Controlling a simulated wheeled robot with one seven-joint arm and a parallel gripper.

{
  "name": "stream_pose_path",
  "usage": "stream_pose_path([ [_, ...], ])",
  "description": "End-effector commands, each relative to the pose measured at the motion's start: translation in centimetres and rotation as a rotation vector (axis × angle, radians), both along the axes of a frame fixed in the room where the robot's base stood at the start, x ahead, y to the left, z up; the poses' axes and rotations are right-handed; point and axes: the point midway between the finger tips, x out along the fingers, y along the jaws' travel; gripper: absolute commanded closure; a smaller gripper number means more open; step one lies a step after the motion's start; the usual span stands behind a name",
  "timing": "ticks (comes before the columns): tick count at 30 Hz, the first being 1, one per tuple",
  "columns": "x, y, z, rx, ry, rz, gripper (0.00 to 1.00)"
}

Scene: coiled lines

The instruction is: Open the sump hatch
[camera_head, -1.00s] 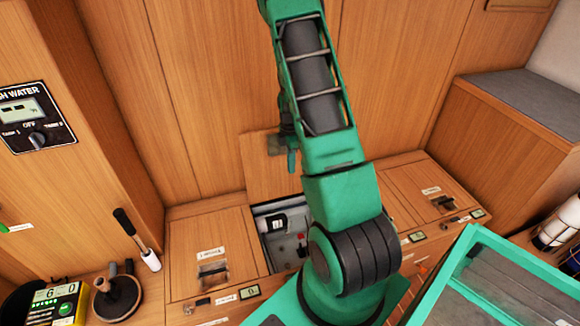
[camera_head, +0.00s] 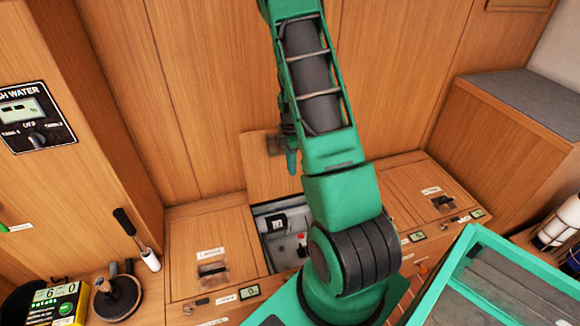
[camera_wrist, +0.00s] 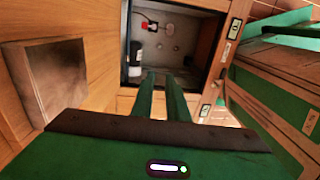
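The middle floor hatch lid (camera_head: 262,172) stands raised, leaning near the back wall, with a dark latch plate (camera_head: 275,144) near its top. Which hatch is labelled sump I cannot read. Below it the opening (camera_head: 268,210) shows a light grey compartment with a dark fitting and a red part inside; the wrist view shows this compartment (camera_wrist: 170,55) too. My gripper (camera_head: 292,168) hangs in front of the raised lid, partly hidden by my arm. In the wrist view its two green fingers (camera_wrist: 162,78) point toward the compartment, a narrow gap between them, with nothing held.
A closed hatch (camera_head: 212,245) lies left of the opening and another closed hatch (camera_head: 425,185) lies right. A white-tipped black-handled tool (camera_head: 138,240) and a round dark item (camera_head: 117,295) stand at left. A raised cabinet (camera_head: 500,130) bounds the right.

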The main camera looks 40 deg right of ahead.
Motion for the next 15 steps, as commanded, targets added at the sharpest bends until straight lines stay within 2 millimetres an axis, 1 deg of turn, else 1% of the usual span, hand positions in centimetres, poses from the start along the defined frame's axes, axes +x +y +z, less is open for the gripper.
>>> stream_pose_path([
  [1,0.0,0.0,0.0,0.0,0.0,0.0,0.73],
  [2,0.0,0.0,0.0,0.0,0.0,0.0,0.69],
  [11,0.0,0.0,0.1,0.0,0.0,0.0,0.69],
  [15,0.2,-0.1,1.1,-0.001,-0.002,0.0,0.69],
])
